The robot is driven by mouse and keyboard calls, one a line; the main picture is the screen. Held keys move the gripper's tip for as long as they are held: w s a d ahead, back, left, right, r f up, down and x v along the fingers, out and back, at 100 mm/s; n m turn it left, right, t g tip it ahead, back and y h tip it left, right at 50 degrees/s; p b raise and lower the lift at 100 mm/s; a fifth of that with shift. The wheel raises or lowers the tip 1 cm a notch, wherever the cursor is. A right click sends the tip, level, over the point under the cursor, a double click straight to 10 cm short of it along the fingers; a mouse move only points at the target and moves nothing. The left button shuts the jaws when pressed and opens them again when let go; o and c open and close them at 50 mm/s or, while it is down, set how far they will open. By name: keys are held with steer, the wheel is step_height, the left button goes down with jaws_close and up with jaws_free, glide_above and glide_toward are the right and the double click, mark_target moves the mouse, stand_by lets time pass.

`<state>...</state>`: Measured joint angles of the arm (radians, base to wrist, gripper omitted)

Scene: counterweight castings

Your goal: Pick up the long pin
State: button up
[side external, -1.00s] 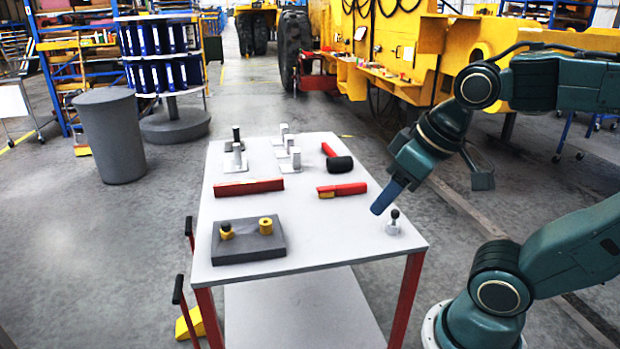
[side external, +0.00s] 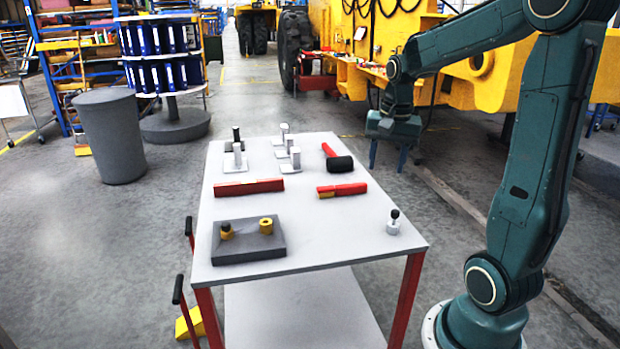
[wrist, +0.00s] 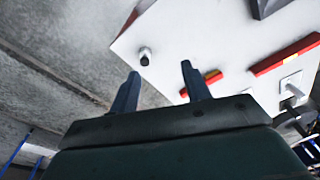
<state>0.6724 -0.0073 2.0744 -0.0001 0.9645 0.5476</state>
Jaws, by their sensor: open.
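Several upright metal pins stand on small plates at the back of the white table: a dark-topped one (side external: 236,134), a pale one in front of it (side external: 238,156), and a pale group to their right (side external: 295,158). I cannot tell for sure which is the long pin. A short grey cylinder with a black knob (side external: 393,223) stands alone near the front right corner. It also shows in the wrist view (wrist: 145,57). My gripper (side external: 388,158) is open and empty, fingers down, beyond the table's right edge. In the wrist view its fingers (wrist: 160,72) show apart.
The table (side external: 330,230) also holds a black-headed mallet (side external: 340,163), a red brush (side external: 342,190), a red bar (side external: 249,188) and a dark block (side external: 248,246) with two yellow bushings. A yellow machine (side external: 480,75) stands behind.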

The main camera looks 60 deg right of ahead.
steer(key=s+d+f+m+g, duration=0.15)
steer(key=d+f+m, duration=0.25)
steer(key=d, duration=0.4)
glide_above(396, 211)
steer(key=shift+t+y, duration=0.25)
steer(key=shift+y, duration=0.15)
steer(key=shift+f, duration=4.35)
steer(key=shift+f, duration=0.15)
steer(key=shift+f, duration=2.45)
jaws_close()
